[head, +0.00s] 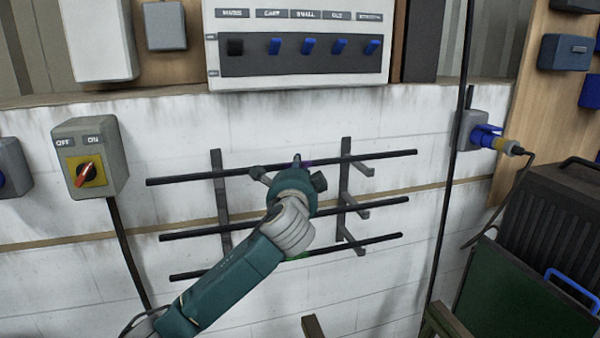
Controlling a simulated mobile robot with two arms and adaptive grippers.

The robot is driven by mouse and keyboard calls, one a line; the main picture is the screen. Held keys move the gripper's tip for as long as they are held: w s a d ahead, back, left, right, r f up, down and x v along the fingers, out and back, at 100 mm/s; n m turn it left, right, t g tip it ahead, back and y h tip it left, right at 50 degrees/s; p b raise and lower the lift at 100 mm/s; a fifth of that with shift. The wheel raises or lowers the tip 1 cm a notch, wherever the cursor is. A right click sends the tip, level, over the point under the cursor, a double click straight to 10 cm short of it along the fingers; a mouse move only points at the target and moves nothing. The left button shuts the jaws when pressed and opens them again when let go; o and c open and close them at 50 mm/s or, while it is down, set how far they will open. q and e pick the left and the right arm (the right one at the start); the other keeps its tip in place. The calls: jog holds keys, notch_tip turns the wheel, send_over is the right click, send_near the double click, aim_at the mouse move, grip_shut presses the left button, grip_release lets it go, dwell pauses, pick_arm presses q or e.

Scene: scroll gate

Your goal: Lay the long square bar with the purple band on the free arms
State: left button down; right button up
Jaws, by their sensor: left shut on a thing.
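The long dark bar with the purple band (390,155) runs nearly level across the top of the wall rack, its right end slightly higher in the picture. A bit of its purple band (306,162) shows beside my left gripper (296,166), which is shut on the bar near its middle. The rack has a left upright (217,165) and a right upright (346,147) with short arms. The upper right arm (364,170) shows just below the bar; I cannot tell whether they touch. The upper left arm is not clear. My right gripper is not in view.
A middle bar (385,204) and a lower bar (380,242) lie across the rack below; a green band shows on the lower one. A switch box (90,155) is at left, a control panel (300,45) above, a plugged socket (474,130) and dark case (555,210) at right.

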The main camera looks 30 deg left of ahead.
pick_arm(q)
jog(key=shift+w+a+f+b, duration=0.35)
jog(key=shift+a+f+b, duration=0.05)
jog(key=shift+f+b, duration=0.25)
jog(key=shift+f, duration=0.2)
dwell(0.6)
jog(key=c, duration=1.6)
grip_release()
jog(key=shift+s, duration=0.1)
jog(key=shift+o, duration=0.2)
jog(key=shift+o, duration=0.2)
jog(key=shift+d+f, duration=0.1)
jog(key=shift+f, duration=0.25)
jog(key=shift+r, duration=0.15)
